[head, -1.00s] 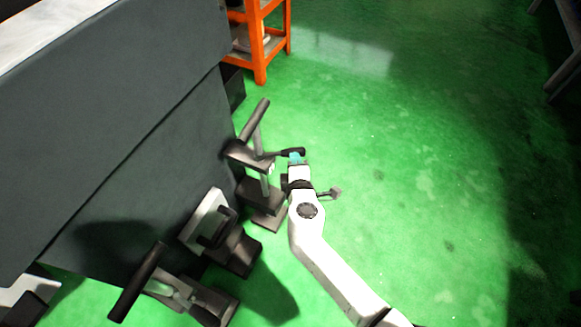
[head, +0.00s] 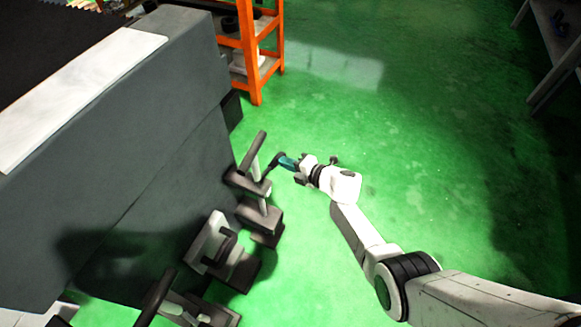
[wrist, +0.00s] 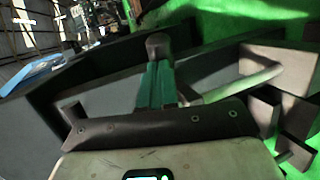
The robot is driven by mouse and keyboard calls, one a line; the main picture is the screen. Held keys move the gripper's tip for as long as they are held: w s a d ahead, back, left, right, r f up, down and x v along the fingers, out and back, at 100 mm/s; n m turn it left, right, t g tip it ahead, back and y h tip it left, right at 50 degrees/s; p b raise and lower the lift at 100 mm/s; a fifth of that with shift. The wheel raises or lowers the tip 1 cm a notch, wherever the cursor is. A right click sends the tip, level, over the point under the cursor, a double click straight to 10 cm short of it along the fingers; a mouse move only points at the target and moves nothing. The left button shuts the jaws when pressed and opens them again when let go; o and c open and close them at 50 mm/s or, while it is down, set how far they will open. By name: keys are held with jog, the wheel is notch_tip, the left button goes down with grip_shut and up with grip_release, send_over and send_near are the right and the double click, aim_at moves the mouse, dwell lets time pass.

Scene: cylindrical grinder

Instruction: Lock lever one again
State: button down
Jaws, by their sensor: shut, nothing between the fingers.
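A small dark lever with a rounded knob (head: 278,158) sticks up and outward from the upper clamp unit on the machine's side. No label shows which lever is number one. My gripper (head: 288,162) has teal fingers that are shut and empty. Its fingertips are right at the knob, on its right side, and look to touch it. In the wrist view my shut fingers (wrist: 155,85) point at the dark knob (wrist: 158,45), which shows just past their tips. The lever's arm behind the fingers is mostly hidden there.
The grey machine body (head: 140,170) fills the left. A taller black handle (head: 252,152) rises beside the lever. More clamp units stand lower, including one with a black handle (head: 155,296). An orange shelf (head: 250,55) stands behind.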

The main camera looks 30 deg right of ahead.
jog(key=shift+w+n+g+y+b, duration=0.4)
jog(key=shift+w+n+y+b, duration=0.35)
jog(key=shift+w+b, duration=0.4)
jog(key=shift+w+r, duration=0.1)
jog(key=shift+w, duration=0.1)
